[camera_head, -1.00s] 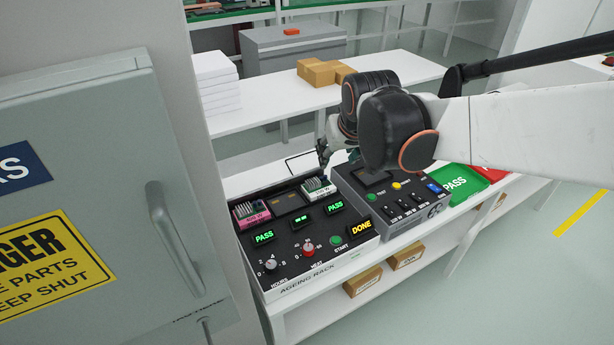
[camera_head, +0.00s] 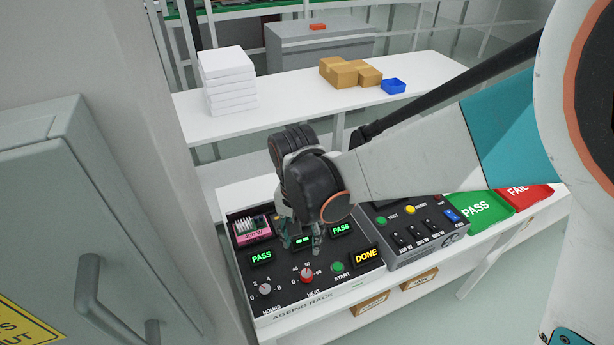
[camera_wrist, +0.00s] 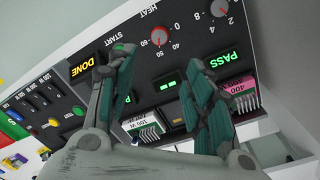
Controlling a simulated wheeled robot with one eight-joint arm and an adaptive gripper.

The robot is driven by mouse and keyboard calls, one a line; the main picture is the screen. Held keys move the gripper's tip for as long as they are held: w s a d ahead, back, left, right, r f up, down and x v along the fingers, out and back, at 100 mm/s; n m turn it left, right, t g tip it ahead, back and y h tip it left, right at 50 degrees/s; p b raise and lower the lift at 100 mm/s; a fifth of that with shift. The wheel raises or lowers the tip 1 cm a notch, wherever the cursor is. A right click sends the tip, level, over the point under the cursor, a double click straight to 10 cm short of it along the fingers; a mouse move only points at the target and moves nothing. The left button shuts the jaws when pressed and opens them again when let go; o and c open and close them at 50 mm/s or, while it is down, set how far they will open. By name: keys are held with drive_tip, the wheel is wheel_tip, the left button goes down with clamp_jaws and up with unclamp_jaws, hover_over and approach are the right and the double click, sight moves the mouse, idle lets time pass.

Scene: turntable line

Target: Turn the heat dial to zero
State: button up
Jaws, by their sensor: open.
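The grey hours dial (camera_head: 265,289) is left of the heat dial, and the green start button (camera_head: 337,267) is right of it. A pink-based module (camera_head: 252,230) stands in the rack. A grey switch box (camera_head: 415,240) adjoins on the right. A cabinet handle (camera_head: 90,290) juts out at left.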

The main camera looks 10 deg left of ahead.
sight(307, 272)
drive_tip(key=f+b, duration=0.3)
drive_tip(key=f, duration=0.1)
drive_tip(key=f+b, duration=0.3)
drive_tip(key=f, duration=0.2)
drive_tip(key=d+f+b, duration=0.1)
drive_tip(key=f+b, duration=0.2)
drive_tip(key=f, duration=0.1)
drive_tip(key=shift+s+f, duration=0.3)
drive_tip(key=shift+f, duration=0.05)
drive_tip(key=c, duration=1)
